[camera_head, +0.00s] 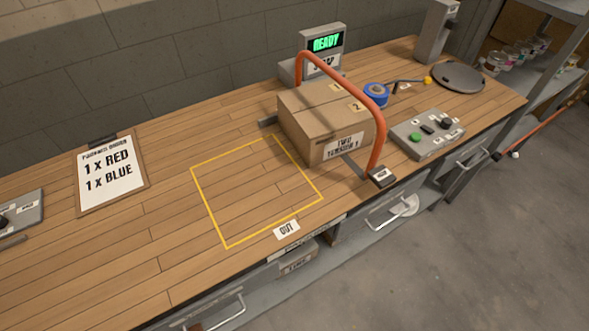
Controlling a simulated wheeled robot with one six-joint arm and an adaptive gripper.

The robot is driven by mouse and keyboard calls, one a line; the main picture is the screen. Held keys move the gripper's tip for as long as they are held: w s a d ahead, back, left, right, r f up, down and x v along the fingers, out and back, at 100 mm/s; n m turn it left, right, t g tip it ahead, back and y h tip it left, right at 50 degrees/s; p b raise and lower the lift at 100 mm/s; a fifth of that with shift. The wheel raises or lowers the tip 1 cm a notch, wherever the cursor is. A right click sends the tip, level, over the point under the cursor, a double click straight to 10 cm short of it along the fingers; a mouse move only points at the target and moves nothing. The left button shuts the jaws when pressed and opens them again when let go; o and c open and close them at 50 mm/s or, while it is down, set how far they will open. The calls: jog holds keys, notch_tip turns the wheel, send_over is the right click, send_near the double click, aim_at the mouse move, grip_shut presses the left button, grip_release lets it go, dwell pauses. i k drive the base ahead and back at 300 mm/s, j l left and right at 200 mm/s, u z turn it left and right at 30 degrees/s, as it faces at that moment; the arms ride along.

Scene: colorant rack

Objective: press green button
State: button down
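A green button (415,137) sits at the left end of a grey control box (433,150) on the right part of the workbench. A dark knob (445,123) and a small black switch (428,128) are on the same box. The top of the button is unobstructed. I cannot tell from this view whether it is pressed. My gripper is not in view.
A cardboard box (311,110) stands under an orange hoop (377,98), left of the control box. Blue tape (376,92) and a round dark plate (459,77) lie behind. The yellow outlined square (207,205) is empty.

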aim_at(414, 137)
jog(key=u, duration=1.4)
jog(key=l+u, duration=0.3)
jog(key=u, duration=0.15)
jog(key=k+l+u, duration=0.1)
jog(key=l+u, duration=0.15)
jog(key=u, duration=0.2)
jog(key=k+l+u, duration=0.1)
jog(key=l+u, duration=0.15)
jog(key=u, duration=0.15)
jog(key=k+l+u, duration=0.15)
jog(key=u, duration=0.3)
jog(key=k+l+u, duration=0.3)
jog(key=k+u, duration=0.2)
jog(key=u, duration=0.15)
jog(key=k+z, duration=0.3)
jog(key=k+l+z, duration=0.1)
jog(key=k+z, duration=0.2)
jog(key=k+j+z, duration=0.1)
jog(key=z, duration=0.3)
jog(key=k+z, duration=0.6)
jog(key=z, duration=0.15)
jog(key=k+l+z, duration=0.1)
jog(key=k+z, duration=0.25)
jog(key=i, duration=0.1)
